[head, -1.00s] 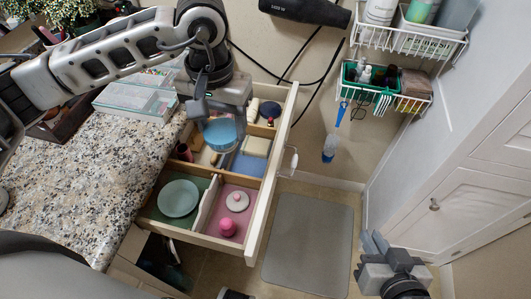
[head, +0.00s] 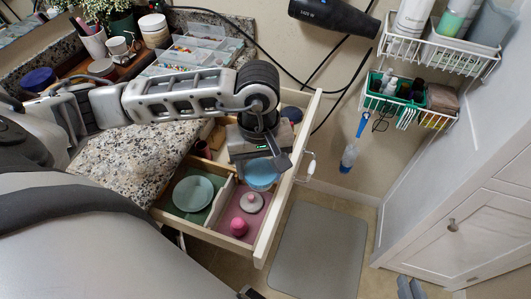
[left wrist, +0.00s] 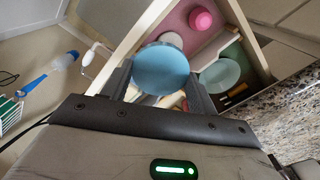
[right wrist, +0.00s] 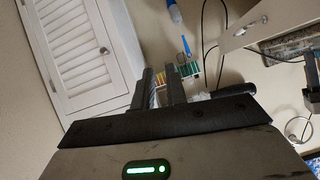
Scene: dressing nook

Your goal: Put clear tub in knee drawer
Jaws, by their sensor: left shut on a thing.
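The clear tub, seen as a round light-blue shape (head: 262,174), is between the fingers of my left gripper (head: 262,160). In the left wrist view the tub (left wrist: 161,69) sits between both fingers, and the gripper is shut on it. The knee drawer (head: 262,240) is pulled open, and the tub is over its middle, near the front wall. I cannot tell whether the tub touches the drawer floor. My arm hides much of the drawer's back compartments.
A grey mat (head: 318,250) lies on the floor. Wire baskets (head: 410,105) hang on the wall.

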